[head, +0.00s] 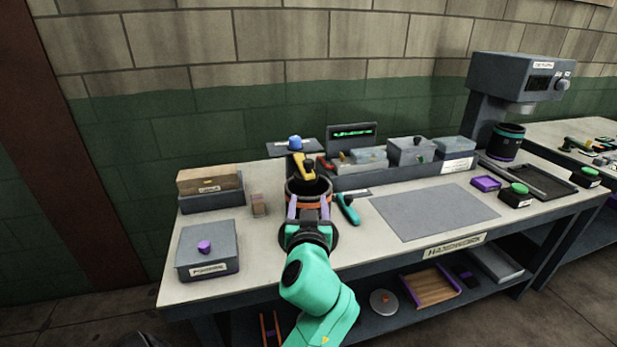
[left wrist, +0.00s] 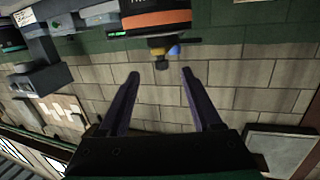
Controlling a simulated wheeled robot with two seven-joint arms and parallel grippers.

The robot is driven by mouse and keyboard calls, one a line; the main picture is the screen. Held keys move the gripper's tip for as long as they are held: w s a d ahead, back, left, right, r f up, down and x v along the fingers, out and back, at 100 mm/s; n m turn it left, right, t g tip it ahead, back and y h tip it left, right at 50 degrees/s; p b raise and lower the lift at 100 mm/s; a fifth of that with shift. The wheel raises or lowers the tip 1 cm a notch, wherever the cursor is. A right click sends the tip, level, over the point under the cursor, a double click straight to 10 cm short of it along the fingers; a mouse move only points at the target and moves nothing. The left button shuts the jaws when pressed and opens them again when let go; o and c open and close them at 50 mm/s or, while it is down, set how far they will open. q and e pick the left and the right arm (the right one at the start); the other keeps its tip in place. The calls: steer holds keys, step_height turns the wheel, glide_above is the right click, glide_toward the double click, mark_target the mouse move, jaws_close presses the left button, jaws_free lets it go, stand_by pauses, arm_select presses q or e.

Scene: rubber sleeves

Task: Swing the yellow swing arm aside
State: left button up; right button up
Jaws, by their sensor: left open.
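The yellow swing arm (head: 304,166) stands at the back of a dark round pot (head: 309,186) with an orange band, at the left-middle of the bench. In the left wrist view the yellow swing arm (left wrist: 161,59) shows small, beyond the fingertips, below the orange-banded pot (left wrist: 155,19). My left gripper (head: 309,207) is at the near side of the pot, with its purple fingers apart and nothing between them. The open fingers also show in the left wrist view (left wrist: 160,76). The gripper hides part of the pot's front. My right gripper is not in view.
A blue knob (head: 295,143) sits behind the swing arm. A teal-handled tool (head: 348,209) lies close right of the pot, and small wooden blocks (head: 259,205) stand to its left. A grey box with a purple knob (head: 207,252) is at front left. The grey mat (head: 435,212) is clear.

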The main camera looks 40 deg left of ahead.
mark_target(308, 165)
arm_select(q)
steer(key=shift+t+y, duration=0.3)
steer(key=shift+y, duration=0.2)
steer(key=p+x, duration=0.1)
steer(key=x, duration=0.3)
steer(key=r+p+x, duration=0.1)
steer(key=x, duration=0.4)
steer(key=r+p+x, duration=0.1)
steer(key=p+x, duration=0.1)
steer(key=x, duration=0.3)
steer(key=shift+w+r, duration=0.1)
steer(key=shift+r, duration=0.15)
steer(key=shift+w+a+f, duration=0.15)
steer(key=shift+w+a, duration=0.05)
jaws_close()
